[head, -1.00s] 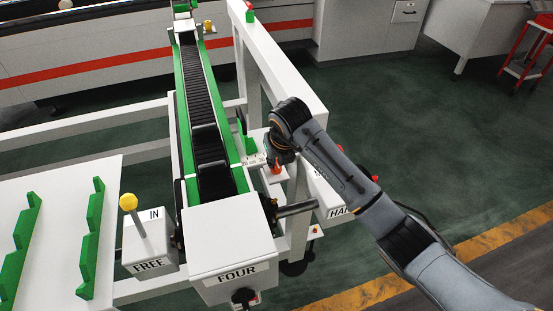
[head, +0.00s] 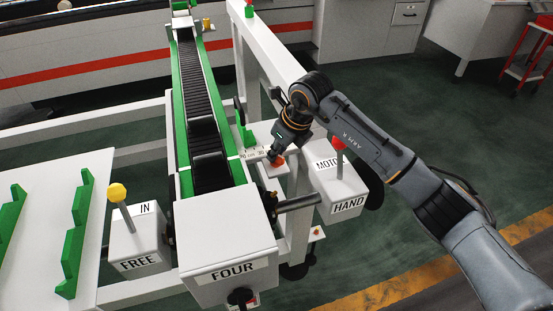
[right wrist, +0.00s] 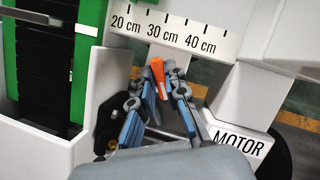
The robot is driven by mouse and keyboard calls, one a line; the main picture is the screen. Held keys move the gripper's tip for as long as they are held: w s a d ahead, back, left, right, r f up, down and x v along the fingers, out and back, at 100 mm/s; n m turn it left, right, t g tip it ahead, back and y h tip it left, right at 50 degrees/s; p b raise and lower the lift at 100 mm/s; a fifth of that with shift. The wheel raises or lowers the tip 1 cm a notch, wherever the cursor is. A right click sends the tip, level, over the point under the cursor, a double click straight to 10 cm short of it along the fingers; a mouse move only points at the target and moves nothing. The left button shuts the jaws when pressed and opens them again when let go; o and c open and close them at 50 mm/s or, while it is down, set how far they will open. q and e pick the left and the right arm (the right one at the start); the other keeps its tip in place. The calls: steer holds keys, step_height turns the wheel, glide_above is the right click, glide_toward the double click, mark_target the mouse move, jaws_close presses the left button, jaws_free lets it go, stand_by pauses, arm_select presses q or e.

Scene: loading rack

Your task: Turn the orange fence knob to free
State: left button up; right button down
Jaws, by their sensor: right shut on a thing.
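The orange fence knob (head: 278,161) sits on a small white block beside the conveyor, just below the white centimetre scale. In the right wrist view the orange knob (right wrist: 156,76) shows as a narrow upright piece between the fingers, below the 30 cm mark. My right gripper (head: 274,158) reaches down onto it from the right; in the wrist view the right gripper (right wrist: 155,73) is shut on it, with a finger on each side. The knob's lower part is hidden by the fingers. My left gripper is not in view.
A white MOTOR/HAND box (head: 340,187) with a red-topped lever stands right of the knob. A FREE/IN box (head: 140,240) with a yellow-topped lever stands left of the FOUR box (head: 228,245). A green-sided conveyor (head: 207,120) runs away behind.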

steer(key=n+b, duration=0.2)
steer(key=shift+w+f+n+g+y+b, duration=0.1)
steer(key=shift+f+n+g+y+b, duration=0.1)
steer(key=shift+n+g+y+b, duration=0.15)
steer(key=n+g+b, duration=0.1)
steer(key=n, duration=0.2)
steer(key=shift+b, duration=0.4)
steer(key=shift+r+n+g+b, duration=0.15)
steer(key=shift+n+g+b, duration=0.45)
steer(key=shift+n, duration=0.65)
steer(key=shift+n+g+b, duration=0.35)
steer(key=shift+n+g, duration=0.2)
steer(key=shift+n, duration=1.15)
steer(key=shift+r, duration=0.1)
steer(key=c, duration=1.4)
jaws_free()
steer(key=shift+o, duration=0.2)
steer(key=v, duration=1.2)
